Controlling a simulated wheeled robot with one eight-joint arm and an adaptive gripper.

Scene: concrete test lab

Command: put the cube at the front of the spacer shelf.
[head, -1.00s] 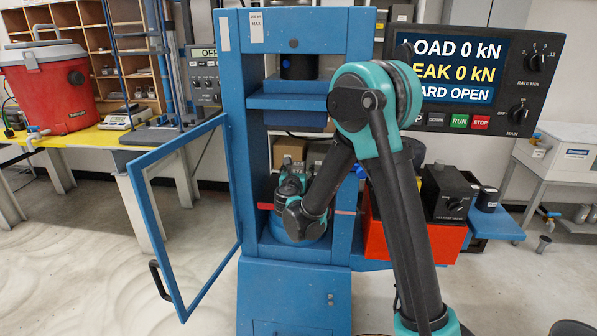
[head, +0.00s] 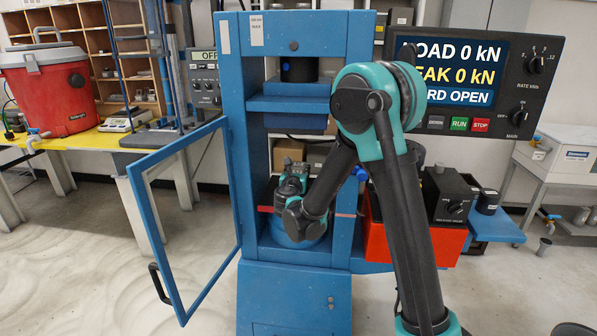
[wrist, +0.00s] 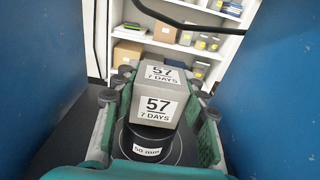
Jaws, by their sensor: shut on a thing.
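The cube (wrist: 162,98) is a grey block with white labels reading "57" and "7 DAYS". In the wrist view it is between the two fingers of my gripper (wrist: 160,88), which is shut on it. Below the cube is a black round spacer (wrist: 148,138) labelled "50 mm"; I cannot tell whether the two touch. In the head view my gripper (head: 292,180) reaches into the blue press (head: 243,150), and the cube cannot be made out there. A blue side shelf (head: 508,229) with black round pieces (head: 487,201) stands right of the press; I cannot tell if this is the spacer shelf.
The press's blue-framed guard door (head: 160,235) stands open to the left. Blue uprights flank my gripper closely on both sides. A red-orange box (head: 410,243) and a black control box (head: 450,197) are on the right. White shelving (wrist: 190,20) stands behind the press.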

